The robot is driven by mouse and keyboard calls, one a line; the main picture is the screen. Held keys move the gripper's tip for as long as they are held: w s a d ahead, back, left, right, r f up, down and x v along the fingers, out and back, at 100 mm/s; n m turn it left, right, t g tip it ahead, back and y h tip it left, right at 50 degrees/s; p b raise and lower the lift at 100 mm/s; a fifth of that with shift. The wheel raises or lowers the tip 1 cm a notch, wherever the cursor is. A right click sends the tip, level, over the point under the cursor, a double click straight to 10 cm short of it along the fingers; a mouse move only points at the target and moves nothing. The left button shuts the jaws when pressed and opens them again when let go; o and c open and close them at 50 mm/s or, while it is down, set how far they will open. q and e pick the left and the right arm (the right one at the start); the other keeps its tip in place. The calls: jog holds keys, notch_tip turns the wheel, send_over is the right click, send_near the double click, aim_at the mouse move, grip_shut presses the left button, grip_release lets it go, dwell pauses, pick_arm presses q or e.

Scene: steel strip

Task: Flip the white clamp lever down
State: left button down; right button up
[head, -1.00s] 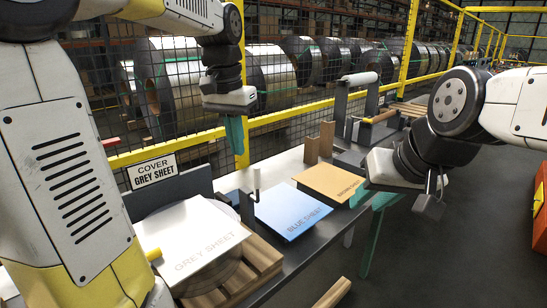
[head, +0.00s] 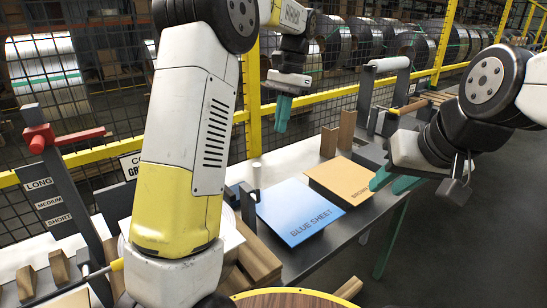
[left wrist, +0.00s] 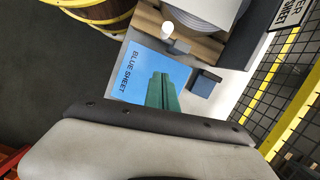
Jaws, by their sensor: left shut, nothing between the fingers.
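The white clamp lever (head: 256,174) stands upright on its dark clamp at the left edge of the blue sheet (head: 295,212). In the left wrist view its white handle end (left wrist: 168,30) shows beyond the blue sheet (left wrist: 150,72). My left gripper (head: 283,113) is shut and empty, its green fingers pointing down, above and to the right of the lever in the head view. In the left wrist view the closed fingers (left wrist: 162,92) overlap the blue sheet and are apart from the lever. My right gripper (head: 396,182) is open and empty, right of the brown sheet.
The brown sheet (head: 342,180) lies beside the blue one, with wooden blocks (head: 338,136) behind. A post with a red handle (head: 60,137) stands at left. A yellow-rimmed barrel (head: 290,299) is at the bottom. Yellow-framed mesh fencing (head: 120,153) runs behind the bench.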

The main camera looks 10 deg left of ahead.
pick_arm(q)
jog(key=shift+f, duration=0.1)
send_over(258, 185)
jog(key=w+d, duration=0.1)
jog(key=w, duration=0.3)
jog(key=shift+f, duration=4.75)
jog(key=shift+s+d, duration=0.1)
jog(key=shift+d, duration=0.05)
